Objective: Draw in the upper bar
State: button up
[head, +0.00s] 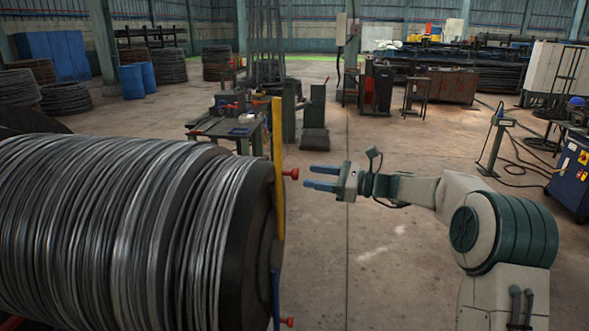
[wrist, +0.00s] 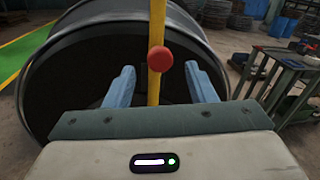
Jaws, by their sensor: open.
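The large drum (head: 120,225) wound with grey wire fills the left of the head view. On its dark end face, the upper bar (head: 278,150) is yellow and upright, with a red knob (head: 291,173) sticking out towards my gripper. In the wrist view, the yellow bar (wrist: 157,20) runs up the middle and the red knob (wrist: 160,59) appears between and just beyond the fingertips. My gripper (head: 309,177) is open and empty, its blue fingers pointing at the knob with a small gap. A lower blue bar (head: 275,297) with another red knob (head: 287,322) shows below.
A workbench (head: 228,128) with tools stands behind the drum's end; it also shows at the right of the wrist view (wrist: 285,75). Blue barrels (head: 137,78) and wire coils stand further back. The concrete floor (head: 385,245) around my arm is clear.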

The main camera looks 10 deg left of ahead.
aim_at(298, 175)
jog(key=a, duration=0.2)
jog(key=a+p, duration=0.1)
jog(key=a, duration=0.3)
jog(key=shift+w, duration=0.3)
grip_shut()
jog(key=shift+f, duration=0.1)
